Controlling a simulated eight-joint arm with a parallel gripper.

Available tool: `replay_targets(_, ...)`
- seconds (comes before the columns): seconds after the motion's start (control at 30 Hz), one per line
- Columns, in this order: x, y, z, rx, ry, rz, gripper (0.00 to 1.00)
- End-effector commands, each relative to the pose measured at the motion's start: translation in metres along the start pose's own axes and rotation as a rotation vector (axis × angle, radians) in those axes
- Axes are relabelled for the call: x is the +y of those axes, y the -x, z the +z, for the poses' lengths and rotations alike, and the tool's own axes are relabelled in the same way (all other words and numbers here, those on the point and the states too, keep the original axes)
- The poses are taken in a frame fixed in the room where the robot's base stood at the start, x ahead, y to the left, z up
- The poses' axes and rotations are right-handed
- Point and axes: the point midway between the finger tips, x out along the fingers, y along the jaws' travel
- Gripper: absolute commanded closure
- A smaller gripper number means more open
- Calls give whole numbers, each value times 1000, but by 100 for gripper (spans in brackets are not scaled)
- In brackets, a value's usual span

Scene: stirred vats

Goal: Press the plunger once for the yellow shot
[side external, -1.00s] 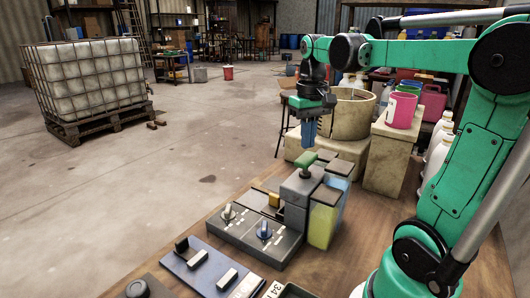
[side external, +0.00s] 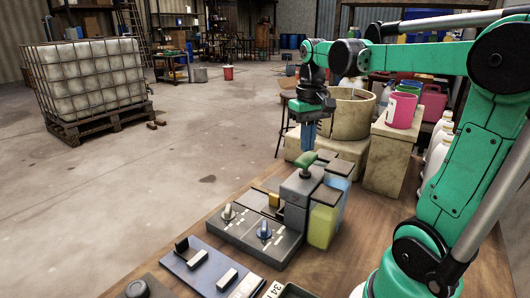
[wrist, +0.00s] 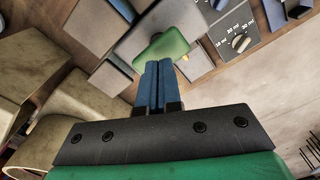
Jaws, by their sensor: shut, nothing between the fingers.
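A green plunger knob (side external: 306,166) tops the grey dispenser block (side external: 297,190). In the wrist view the knob (wrist: 170,46) lies just beyond my fingertips. A yellow-filled container (side external: 322,222) sits at the block's near right side, with a blue-filled one (side external: 341,184) behind it. My gripper (side external: 308,150) points down over the knob, its blue fingers shut together and empty. The fingertips (wrist: 158,66) overlap the knob's edge in the wrist view. I cannot tell whether they touch it.
A grey panel with a white dial (side external: 228,212) and a blue dial (side external: 264,229) lies left of the block. A blue tray (side external: 205,268) is nearer. A beige vat (side external: 352,118) and a pink cup (side external: 401,110) on a pedestal stand behind to the right.

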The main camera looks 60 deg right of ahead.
Motion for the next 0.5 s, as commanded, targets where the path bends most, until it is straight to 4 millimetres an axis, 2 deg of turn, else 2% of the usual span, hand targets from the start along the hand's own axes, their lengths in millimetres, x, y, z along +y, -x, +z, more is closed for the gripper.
replay_targets(0.5,0,-16,0,0,0,0,100)
